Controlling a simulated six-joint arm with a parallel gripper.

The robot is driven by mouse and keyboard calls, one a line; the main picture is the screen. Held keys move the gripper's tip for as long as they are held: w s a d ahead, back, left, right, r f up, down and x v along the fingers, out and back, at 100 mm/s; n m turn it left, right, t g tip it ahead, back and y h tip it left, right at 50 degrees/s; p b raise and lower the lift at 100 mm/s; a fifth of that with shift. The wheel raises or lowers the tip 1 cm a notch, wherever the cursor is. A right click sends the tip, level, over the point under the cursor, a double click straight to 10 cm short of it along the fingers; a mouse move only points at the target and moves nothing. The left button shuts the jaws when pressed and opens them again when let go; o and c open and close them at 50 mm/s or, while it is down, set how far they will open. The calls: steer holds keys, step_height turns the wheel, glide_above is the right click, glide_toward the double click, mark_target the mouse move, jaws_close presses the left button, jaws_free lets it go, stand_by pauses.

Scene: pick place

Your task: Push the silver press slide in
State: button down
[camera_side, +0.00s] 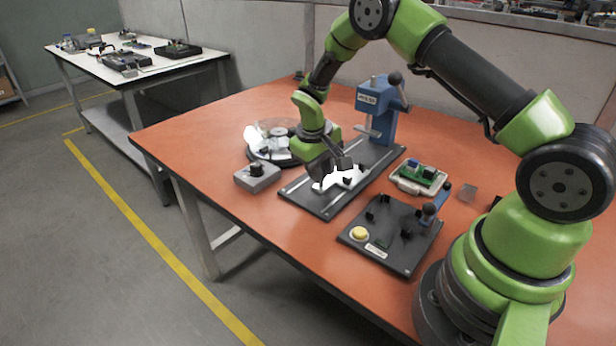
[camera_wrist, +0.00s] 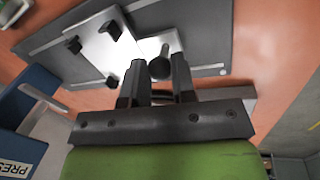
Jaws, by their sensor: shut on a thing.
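The silver press slide (camera_side: 330,184) is a bright plate on the dark grey base (camera_side: 322,207) of the blue press (camera_side: 376,112). In the side view it sits on the front part of the base, out in front of the press. My gripper (camera_side: 338,165) is low over the slide. In the wrist view the slide (camera_wrist: 104,50) carries black brackets and a dark round knob (camera_wrist: 152,47). My fingers (camera_wrist: 158,70) are on either side of this knob and are shut on it. The fingers partly hide the knob and slide.
A grey block with a black knob (camera_side: 257,178) and a round clear-topped tray (camera_side: 262,150) stand left of the base. A black fixture board with a yellow button (camera_side: 360,233) and a light tray with a green board (camera_side: 419,178) lie to the right.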

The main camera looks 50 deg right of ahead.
steer(key=d, duration=1.1)
steer(key=shift+d, duration=0.25)
steer(key=c, duration=0.9)
jaws_free()
steer(key=shift+c, duration=0.2)
steer(key=shift+r, duration=0.1)
step_height(320, 180, up, 10)
steer(key=a, duration=0.2)
steer(key=shift+w+f, duration=0.2)
